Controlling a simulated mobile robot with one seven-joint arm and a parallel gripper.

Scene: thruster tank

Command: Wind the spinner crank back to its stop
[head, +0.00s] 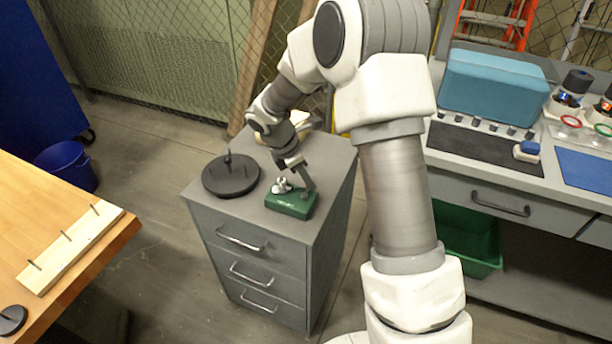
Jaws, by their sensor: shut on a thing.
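A small green box (291,205), which I take to be the spinner, sits near the front right of the grey drawer cabinet's top. Small silver parts (281,186) stand on its upper left. My gripper (305,184) points down at the top of the box, right beside the silver parts. It is shut on a small part there that I take to be the crank. The fingers and wrist largely cover the crank, so its angle and its stop cannot be made out.
A round black disc (230,180) with an upright peg lies left of the green box on the grey cabinet (255,232). A wooden table (70,262) with a pegged board is at left. A workbench (480,180) with a teal case (493,88) is at right.

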